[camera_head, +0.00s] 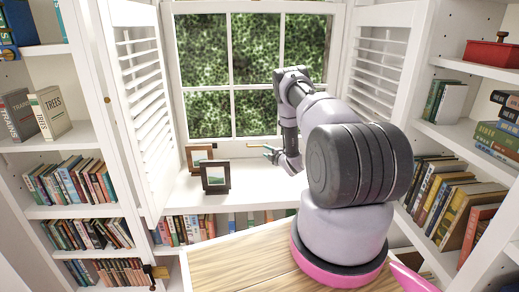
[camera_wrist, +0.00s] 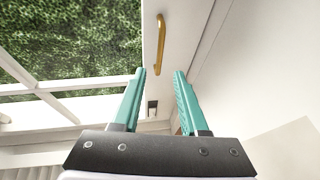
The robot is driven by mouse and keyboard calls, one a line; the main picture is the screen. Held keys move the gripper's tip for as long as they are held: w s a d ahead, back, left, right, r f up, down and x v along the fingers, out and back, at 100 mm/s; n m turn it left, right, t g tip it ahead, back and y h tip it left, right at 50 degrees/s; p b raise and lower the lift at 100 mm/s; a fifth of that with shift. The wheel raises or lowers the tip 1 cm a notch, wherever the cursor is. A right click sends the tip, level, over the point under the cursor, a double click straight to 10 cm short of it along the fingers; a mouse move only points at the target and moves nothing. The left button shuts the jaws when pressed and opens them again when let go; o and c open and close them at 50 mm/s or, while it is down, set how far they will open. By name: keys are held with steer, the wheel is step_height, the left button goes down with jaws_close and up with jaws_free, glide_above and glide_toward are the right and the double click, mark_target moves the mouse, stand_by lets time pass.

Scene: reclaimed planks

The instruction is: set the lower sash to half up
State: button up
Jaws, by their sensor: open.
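The white window sash (camera_head: 232,87) has several panes with green hedge behind them. Its bottom rail is low, close to the sill, partly hidden behind my arm. A brass handle (camera_head: 254,146) shows on the rail to the left of my gripper. My gripper (camera_head: 270,151) is near the rail at the right half of the window. In the wrist view the teal fingers (camera_wrist: 160,72) are open with nothing between them. The brass handle (camera_wrist: 160,38) lies beyond the fingertips on the white rail (camera_wrist: 152,75), apart from them.
Two picture frames, one wooden (camera_head: 198,152) and one dark (camera_head: 215,177), stand on the white sill (camera_head: 250,178) left of my gripper. Louvred shutters (camera_head: 148,105) are folded open at both sides. Bookshelves flank the window, and a wooden top (camera_head: 235,262) lies in front.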

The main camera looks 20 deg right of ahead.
steer(key=x, duration=0.8)
steer(key=shift+c, duration=0.2)
jaws_close()
steer(key=shift+d+r, duration=0.1)
stand_by(1.0)
